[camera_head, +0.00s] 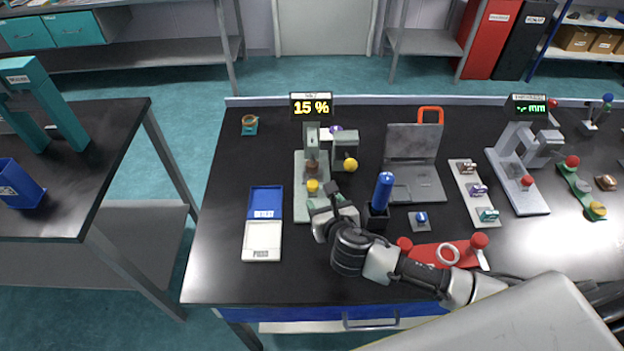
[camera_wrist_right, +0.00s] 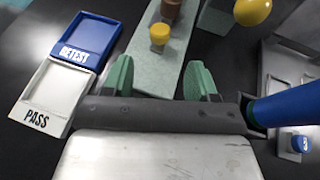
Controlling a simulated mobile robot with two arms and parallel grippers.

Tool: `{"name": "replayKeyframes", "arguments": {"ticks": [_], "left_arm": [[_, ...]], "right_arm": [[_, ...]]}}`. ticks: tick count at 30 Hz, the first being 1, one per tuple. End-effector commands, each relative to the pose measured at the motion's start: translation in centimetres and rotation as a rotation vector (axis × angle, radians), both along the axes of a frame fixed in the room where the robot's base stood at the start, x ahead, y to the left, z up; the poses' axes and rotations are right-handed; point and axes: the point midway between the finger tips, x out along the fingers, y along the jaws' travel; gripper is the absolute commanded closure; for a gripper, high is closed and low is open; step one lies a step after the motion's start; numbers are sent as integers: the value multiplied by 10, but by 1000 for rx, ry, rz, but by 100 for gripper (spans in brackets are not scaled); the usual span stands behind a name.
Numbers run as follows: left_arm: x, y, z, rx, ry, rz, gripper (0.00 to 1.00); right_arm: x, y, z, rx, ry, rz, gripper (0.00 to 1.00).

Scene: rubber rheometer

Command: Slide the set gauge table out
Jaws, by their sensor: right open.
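The set gauge (camera_head: 341,150) stands at the back left of the black bench under a display reading 15 %. I take its table to be the long pale grey-green slab (camera_head: 301,212), which also shows in the right wrist view (camera_wrist_right: 150,72). A yellow-topped knob (camera_head: 312,186) stands on the slab, with a brown piece (camera_head: 312,167) behind it. My right gripper (camera_head: 325,202) is open over the slab's front end. In the right wrist view its green fingers (camera_wrist_right: 160,68) straddle the slab, short of the yellow knob (camera_wrist_right: 159,36). Contact cannot be told. My left gripper is out of view.
A blue RETEST and white PASS tray (camera_head: 263,243) lies left of the slab. A blue upright cylinder (camera_head: 383,190) stands close right of my gripper. A red piece (camera_head: 424,252) lies by my forearm. A thickness gauge (camera_head: 527,175) stands farther right.

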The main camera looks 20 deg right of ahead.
Motion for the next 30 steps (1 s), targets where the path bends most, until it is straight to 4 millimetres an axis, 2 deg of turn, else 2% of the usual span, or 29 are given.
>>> {"name": "replayKeyframes", "arguments": {"ticks": [1, 3, 7, 10, 15, 17, 20, 28, 29, 30], "left_arm": [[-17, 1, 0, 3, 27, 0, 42], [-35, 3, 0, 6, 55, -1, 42], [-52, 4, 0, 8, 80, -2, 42], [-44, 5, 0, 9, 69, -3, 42], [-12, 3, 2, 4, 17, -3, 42], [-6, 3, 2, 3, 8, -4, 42], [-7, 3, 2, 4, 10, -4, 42], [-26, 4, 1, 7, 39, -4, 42], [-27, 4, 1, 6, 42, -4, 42], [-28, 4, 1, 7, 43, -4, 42]], "right_arm": [[8, 0, -2, 1, -1, -4, 42], [20, 0, -7, 3, 0, -4, 42], [44, -1, -16, 3, 0, -5, 42], [59, -1, -23, 4, 0, -5, 42], [78, -2, -31, 5, 0, -4, 42], [82, -2, -33, 6, 1, -5, 42], [86, -2, -35, 6, 1, -4, 42], [87, -2, -35, 6, 1, -4, 42], [87, -2, -35, 6, 1, -4, 43], [87, -2, -35, 6, 1, -4, 49]]}}
